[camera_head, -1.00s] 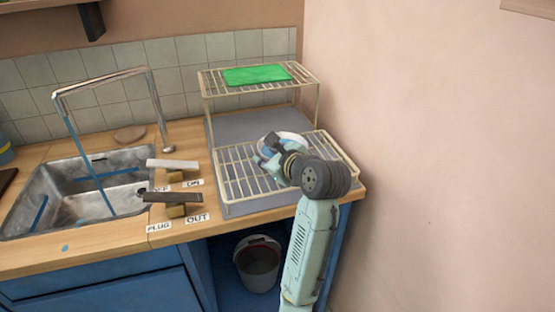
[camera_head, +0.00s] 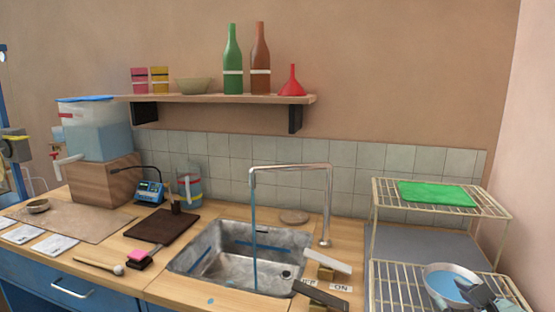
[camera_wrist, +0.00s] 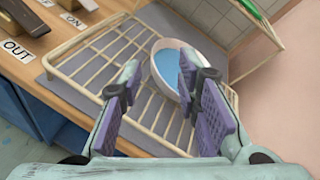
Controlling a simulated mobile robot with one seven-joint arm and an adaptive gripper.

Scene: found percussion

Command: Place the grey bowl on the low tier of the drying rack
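The grey bowl (camera_head: 433,271) stands upright on the wire low tier (camera_head: 395,290) of the drying rack, with blue inside. In the wrist view, the bowl (camera_wrist: 162,48) rests toward the far side of the low tier's wires (camera_wrist: 110,60). My gripper (camera_wrist: 160,64) is open, with its two fingers spread apart. In the picture its right finger overlaps the bowl's right part; I see no grip on the bowl. In the head view, my gripper (camera_head: 478,292) is at the bowl's right side, partly cut off by the frame.
Left of the rack are a sink (camera_head: 205,262) with a running tap (camera_head: 328,205) and levers (camera_head: 320,295). A shelf (camera_head: 220,99) above carries bottles, a funnel and another bowl (camera_head: 194,86). A pink wall (camera_wrist: 285,75) borders the rack's right.

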